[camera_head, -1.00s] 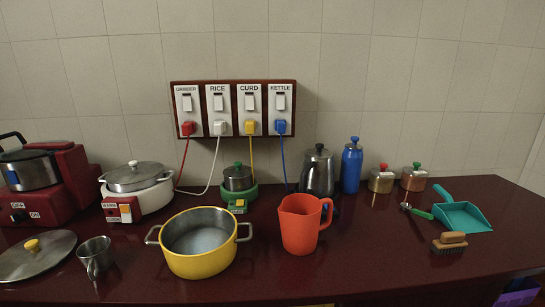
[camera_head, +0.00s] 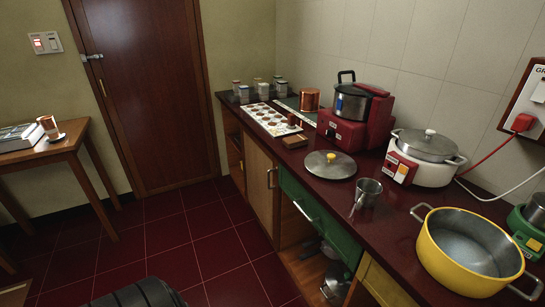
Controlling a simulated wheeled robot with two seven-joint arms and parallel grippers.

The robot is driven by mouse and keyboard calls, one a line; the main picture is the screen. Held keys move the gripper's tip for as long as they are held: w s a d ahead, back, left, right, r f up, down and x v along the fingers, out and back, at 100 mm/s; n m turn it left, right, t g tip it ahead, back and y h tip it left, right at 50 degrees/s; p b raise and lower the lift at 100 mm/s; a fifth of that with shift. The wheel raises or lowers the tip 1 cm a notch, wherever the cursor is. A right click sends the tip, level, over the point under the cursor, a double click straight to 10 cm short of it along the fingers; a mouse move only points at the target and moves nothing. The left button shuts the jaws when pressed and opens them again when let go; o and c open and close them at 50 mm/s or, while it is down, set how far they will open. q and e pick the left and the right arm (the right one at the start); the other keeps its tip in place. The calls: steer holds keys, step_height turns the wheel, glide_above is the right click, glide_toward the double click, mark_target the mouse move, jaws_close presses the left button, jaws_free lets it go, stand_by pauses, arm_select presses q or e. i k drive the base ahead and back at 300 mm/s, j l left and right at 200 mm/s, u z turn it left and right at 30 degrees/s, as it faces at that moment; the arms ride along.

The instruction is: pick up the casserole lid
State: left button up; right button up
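The casserole lid, a round grey metal lid with a yellow knob (camera_head: 329,164), lies flat on the dark red counter, near its front edge. The yellow casserole (camera_head: 468,250) stands open at the lower right of the view, with its two grey handles showing. Another grey lid with a pale knob (camera_head: 428,143) sits on the white cooker. Neither of my grippers is in view.
A metal cup (camera_head: 367,192) stands between the lid and the yellow casserole. A red grinder (camera_head: 347,124) stands behind the lid. A wooden box (camera_head: 293,141) is left of it. Red tiled floor (camera_head: 170,235) is open before the cabinets; a side table (camera_head: 70,147) stands left.

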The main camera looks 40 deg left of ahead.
mark_target(332, 165)
steer(key=u, duration=0.9)
